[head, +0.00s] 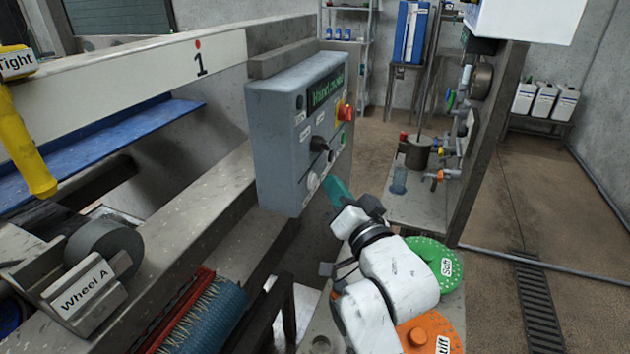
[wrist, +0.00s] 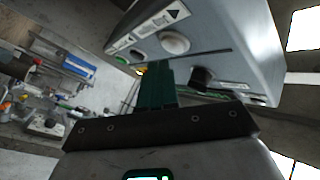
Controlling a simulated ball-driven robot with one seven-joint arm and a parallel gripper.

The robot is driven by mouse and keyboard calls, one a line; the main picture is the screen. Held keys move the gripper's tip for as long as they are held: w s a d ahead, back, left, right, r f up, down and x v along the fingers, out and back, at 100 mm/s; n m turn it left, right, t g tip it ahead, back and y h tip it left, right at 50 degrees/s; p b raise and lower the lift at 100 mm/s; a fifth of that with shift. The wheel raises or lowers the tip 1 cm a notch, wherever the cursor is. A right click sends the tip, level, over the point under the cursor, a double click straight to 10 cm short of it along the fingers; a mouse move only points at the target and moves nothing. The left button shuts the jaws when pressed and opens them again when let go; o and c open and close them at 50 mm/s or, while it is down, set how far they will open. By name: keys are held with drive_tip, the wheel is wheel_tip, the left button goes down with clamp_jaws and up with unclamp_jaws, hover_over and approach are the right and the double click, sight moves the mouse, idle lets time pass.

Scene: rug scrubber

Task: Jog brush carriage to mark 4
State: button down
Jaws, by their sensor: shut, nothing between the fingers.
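The grey control box (head: 275,145) has a display (head: 325,92) with green text that seems to read "Hand crawl". Its face carries a black knob (head: 319,143), a red knob on yellow (head: 345,111) and a pale round button (head: 312,181). My gripper (head: 334,187), with teal fingers, is shut and empty near the lower part of this face; contact cannot be told. In the wrist view my fingers (wrist: 157,85) point at the box (wrist: 235,40), between a white round button (wrist: 174,43) and a dark knob (wrist: 203,79). A blue brush (head: 215,318) shows at the lower left. Mark 4 is not in view.
A pale beam (head: 130,80) with a red-dotted figure 1 runs along the left. A "Wheel A" block (head: 85,285) and a yellow handle (head: 30,150) sit there. Green (head: 432,258) and orange (head: 430,333) discs lie beside my arm. The right floor is mostly clear.

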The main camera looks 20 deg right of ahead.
drive_tip(key=shift+a, duration=0.1)
idle(0.7)
drive_tip(key=shift+w+a, duration=0.2)
drive_tip(key=shift+a, duration=0.05)
drive_tip(key=shift+w+a+b, duration=0.25)
drive_tip(key=shift+a+b, duration=0.05)
drive_tip(key=shift+a, duration=0.1)
idle(2.5)
drive_tip(key=shift+d, duration=0.15)
idle(0.4)
drive_tip(key=shift+s+d+p, duration=0.5)
drive_tip(key=shift+d, duration=0.15)
drive_tip(key=shift+s+d+p, duration=0.35)
drive_tip(key=shift+s+d, duration=0.4)
drive_tip(key=shift+d, duration=0.25)
drive_tip(key=shift+s+d+p, duration=0.3)
drive_tip(key=shift+s+d, duration=0.4)
drive_tip(key=shift+d, duration=0.3)
